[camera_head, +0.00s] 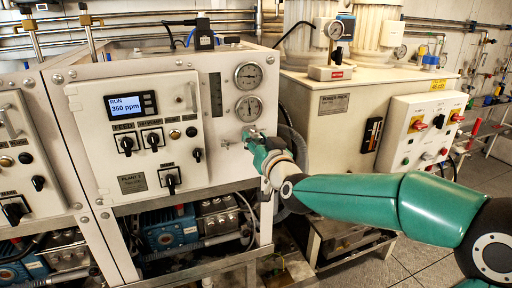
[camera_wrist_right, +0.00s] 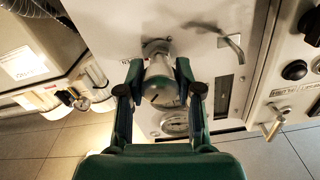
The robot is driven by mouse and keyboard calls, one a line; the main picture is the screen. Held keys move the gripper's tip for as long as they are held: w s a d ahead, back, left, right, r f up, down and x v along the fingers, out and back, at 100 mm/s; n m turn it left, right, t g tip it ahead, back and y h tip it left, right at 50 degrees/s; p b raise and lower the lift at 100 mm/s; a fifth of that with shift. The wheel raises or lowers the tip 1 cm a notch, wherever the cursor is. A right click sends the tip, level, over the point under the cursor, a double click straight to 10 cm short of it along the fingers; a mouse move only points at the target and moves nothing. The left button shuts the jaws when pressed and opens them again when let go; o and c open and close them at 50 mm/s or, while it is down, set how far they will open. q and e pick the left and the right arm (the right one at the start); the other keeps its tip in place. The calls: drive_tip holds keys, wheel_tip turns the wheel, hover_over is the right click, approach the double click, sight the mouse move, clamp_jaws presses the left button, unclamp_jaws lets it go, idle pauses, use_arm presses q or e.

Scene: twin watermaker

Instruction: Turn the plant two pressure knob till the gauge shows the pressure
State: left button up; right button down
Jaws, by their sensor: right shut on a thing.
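The plant two panel (camera_head: 150,135) stands at the centre left in the head view, with a display (camera_head: 130,104) reading RUN 350 ppm. Two round gauges, upper (camera_head: 248,76) and lower (camera_head: 249,108), sit at its right side; their needle readings are too small to tell. My right gripper (camera_head: 250,138) is at the panel just below the lower gauge. In the right wrist view its fingers (camera_wrist_right: 160,72) are shut around the metallic pressure knob (camera_wrist_right: 160,88). A gauge (camera_wrist_right: 175,126) shows partly behind the gripper there. In the head view the gripper hides most of the knob. My left gripper is not in view.
Several black switches, one of them low on the panel (camera_head: 171,181), lie left of the gripper. A small metal lever (camera_wrist_right: 235,45) is beside the knob in the wrist view. A beige power pack cabinet (camera_head: 325,125) and a white control box (camera_head: 421,130) stand right.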

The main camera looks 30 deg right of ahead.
drive_tip(key=shift+f+m+b, duration=0.2)
drive_tip(key=shift+m+b, duration=0.9)
drive_tip(key=shift+r+m+b, duration=0.15)
drive_tip(key=shift+m+b, duration=0.65)
drive_tip(key=shift+m, duration=0.2)
drive_tip(key=c, duration=0.7)
unclamp_jaws()
drive_tip(key=shift+c, duration=0.2)
drive_tip(key=v, duration=1.2)
